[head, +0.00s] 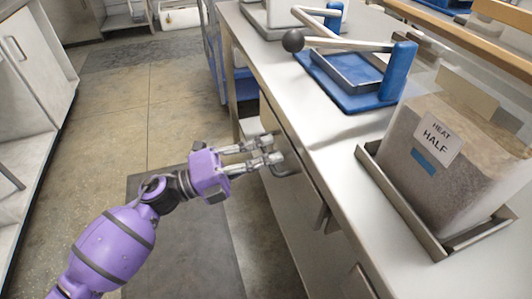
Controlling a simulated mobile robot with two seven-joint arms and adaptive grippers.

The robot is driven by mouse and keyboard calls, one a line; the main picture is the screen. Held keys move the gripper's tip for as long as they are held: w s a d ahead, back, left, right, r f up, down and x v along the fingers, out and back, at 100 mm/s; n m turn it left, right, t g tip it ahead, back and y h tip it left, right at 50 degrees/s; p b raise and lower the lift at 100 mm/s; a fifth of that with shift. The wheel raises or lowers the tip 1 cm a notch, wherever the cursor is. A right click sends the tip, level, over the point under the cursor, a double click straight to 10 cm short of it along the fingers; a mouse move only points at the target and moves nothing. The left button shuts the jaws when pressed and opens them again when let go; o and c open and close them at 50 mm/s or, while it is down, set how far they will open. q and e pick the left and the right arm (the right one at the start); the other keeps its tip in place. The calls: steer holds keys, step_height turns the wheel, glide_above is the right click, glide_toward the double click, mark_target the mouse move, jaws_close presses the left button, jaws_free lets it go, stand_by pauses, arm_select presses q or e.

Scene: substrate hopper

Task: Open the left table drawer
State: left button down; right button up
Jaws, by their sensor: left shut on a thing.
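The left table drawer (296,148) is in the side of the long metal-topped table, below its edge. Its dark bar handle (287,171) shows just past my fingertips. My left gripper (271,150), on a purple arm from the lower left, is shut on the handle at the drawer front. The fingers hide part of the handle, and I cannot clearly tell whether there is a gap around the drawer. My right gripper is out of view.
The table top (330,150) carries a blue press with a lever (350,75) and a clear substrate hopper (440,160) labelled "HEAT HALF" in a metal tray (400,205). Another handle (325,218) is nearer. A dark mat (190,240) lies on the open floor; white cabinets (35,50) stand left.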

arm_select(q)
steer(key=shift+a, duration=0.1)
steer(key=r+v, duration=0.2)
steer(key=v, duration=1.1)
steer(key=a+r+v, duration=0.1)
steer(key=r+v, duration=0.2)
steer(key=v, duration=1)
steer(key=shift+s+a+p, duration=0.2)
steer(key=shift+s+p, duration=0.1)
steer(key=shift+s, duration=0.05)
steer(key=shift+f, duration=0.1)
steer(key=c, duration=1.9)
jaws_free()
steer(key=shift+c, duration=0.2)
steer(key=shift+o, duration=0.5)
